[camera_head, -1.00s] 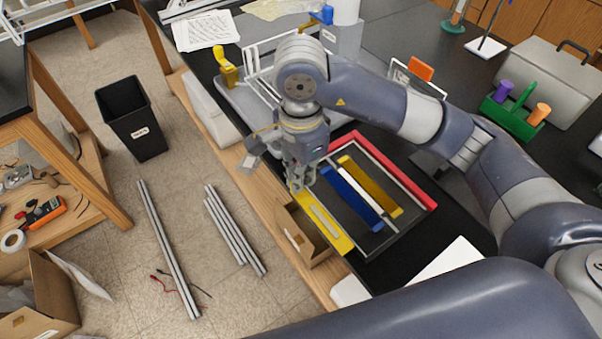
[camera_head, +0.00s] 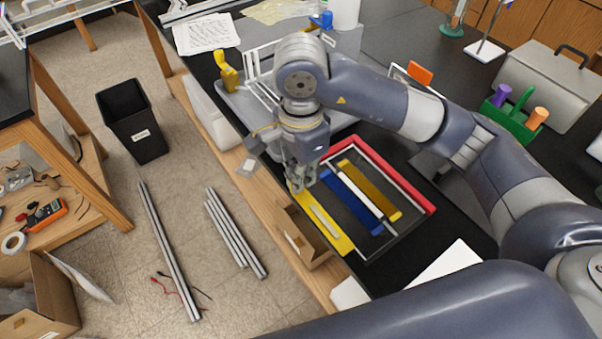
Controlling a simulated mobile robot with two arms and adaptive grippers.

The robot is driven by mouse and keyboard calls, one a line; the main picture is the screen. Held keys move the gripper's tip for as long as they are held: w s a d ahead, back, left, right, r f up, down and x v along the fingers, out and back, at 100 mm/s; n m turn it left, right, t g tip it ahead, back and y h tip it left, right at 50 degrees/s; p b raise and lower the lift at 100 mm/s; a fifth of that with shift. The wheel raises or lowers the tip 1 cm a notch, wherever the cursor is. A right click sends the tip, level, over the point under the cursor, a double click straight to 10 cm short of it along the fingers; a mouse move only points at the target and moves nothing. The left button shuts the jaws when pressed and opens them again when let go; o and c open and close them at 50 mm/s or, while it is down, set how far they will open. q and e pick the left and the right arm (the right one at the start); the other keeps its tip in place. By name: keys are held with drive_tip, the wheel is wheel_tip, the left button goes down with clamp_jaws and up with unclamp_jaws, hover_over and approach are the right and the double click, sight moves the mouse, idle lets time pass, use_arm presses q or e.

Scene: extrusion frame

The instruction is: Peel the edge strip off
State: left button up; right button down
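A rectangular frame lies on the black bench, with a red edge (camera_head: 395,172) along its far and right side and a yellow edge strip (camera_head: 325,222) along its near left side. Inside the frame lie a blue bar (camera_head: 350,202), a white bar (camera_head: 361,192) and a dark yellow bar (camera_head: 371,189). My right gripper (camera_head: 300,187) points down at the upper left end of the yellow strip. Its fingers cover that end, and I cannot tell whether they grip it. My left gripper is not in view.
An open cardboard box (camera_head: 303,238) sits beside the strip at the bench edge. A black bin (camera_head: 133,120) and several metal extrusions (camera_head: 235,232) are on the floor. A green holder (camera_head: 512,118) with coloured handles stands at the right.

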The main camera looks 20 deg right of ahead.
drive_tip(key=shift+r, duration=0.15)
drive_tip(key=shift+r+p, duration=2.35)
drive_tip(key=shift+r, duration=1.5)
